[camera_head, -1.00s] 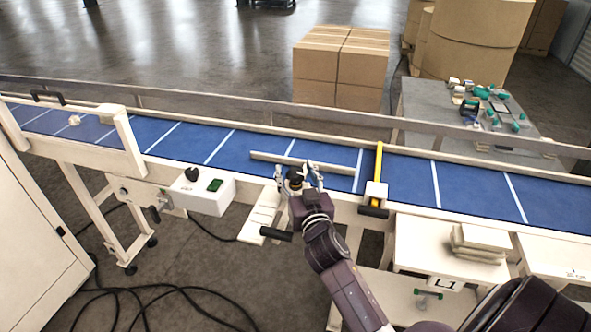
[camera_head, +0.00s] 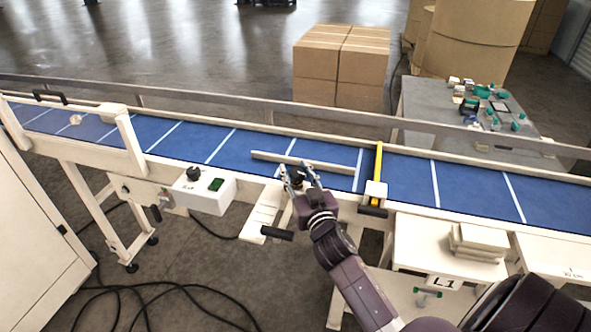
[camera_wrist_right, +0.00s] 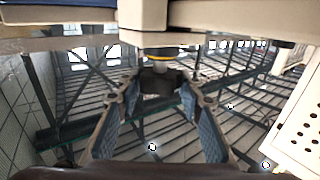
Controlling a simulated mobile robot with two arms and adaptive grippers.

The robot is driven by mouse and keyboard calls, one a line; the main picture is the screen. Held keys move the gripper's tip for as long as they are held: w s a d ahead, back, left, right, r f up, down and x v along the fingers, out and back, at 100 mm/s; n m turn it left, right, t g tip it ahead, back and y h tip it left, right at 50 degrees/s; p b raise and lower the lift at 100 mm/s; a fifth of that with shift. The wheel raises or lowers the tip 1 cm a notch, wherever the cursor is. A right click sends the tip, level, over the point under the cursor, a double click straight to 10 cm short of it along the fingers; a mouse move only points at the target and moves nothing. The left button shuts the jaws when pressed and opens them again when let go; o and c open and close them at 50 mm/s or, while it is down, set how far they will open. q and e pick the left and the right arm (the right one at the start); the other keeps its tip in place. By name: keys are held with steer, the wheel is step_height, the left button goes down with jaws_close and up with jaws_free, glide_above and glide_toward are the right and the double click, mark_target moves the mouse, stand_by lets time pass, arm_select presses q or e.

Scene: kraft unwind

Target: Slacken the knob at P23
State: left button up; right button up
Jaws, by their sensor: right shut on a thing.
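My right gripper (camera_head: 299,179) is at the front edge of the blue conveyor, just below a pale guide rail (camera_head: 305,163). In the right wrist view its two fingers (camera_wrist_right: 159,94) are closed around a dark knob (camera_wrist_right: 160,84). The knob hangs on a short pale stem below a yellow ring and a pale block. In the head view the knob (camera_head: 297,184) is mostly hidden between the fingers. No label reading P23 is legible. My left gripper is not in view.
A control box (camera_head: 204,190) with a black knob and green display hangs left of my gripper. A yellow bar (camera_head: 378,162) crosses the belt to the right. A black handle (camera_head: 276,233) sticks out just below my gripper. Pale blocks (camera_head: 480,241) sit on a shelf at right.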

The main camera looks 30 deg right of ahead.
steer(key=n+y+p, duration=0.1)
steer(key=n+y, duration=0.1)
steer(key=y, duration=0.1)
steer(key=shift+d+r+t+p, duration=0.15)
steer(key=shift+t+p, duration=0.15)
steer(key=shift+p, duration=0.1)
steer(key=shift+n+y, duration=0.7)
steer(key=shift+y, duration=0.5)
steer(key=shift+f+n+y, duration=0.2)
steer(key=shift+n+y, duration=0.5)
steer(key=shift+y, duration=0.4)
steer(key=shift+n+g+y+b, duration=0.45)
steer(key=shift+n+y, duration=0.55)
steer(key=shift+y, duration=0.8)
steer(key=shift+s+f, duration=0.1)
steer(key=o, duration=1.2)
steer(key=shift+c, duration=0.2)
steer(key=v, duration=1.2)
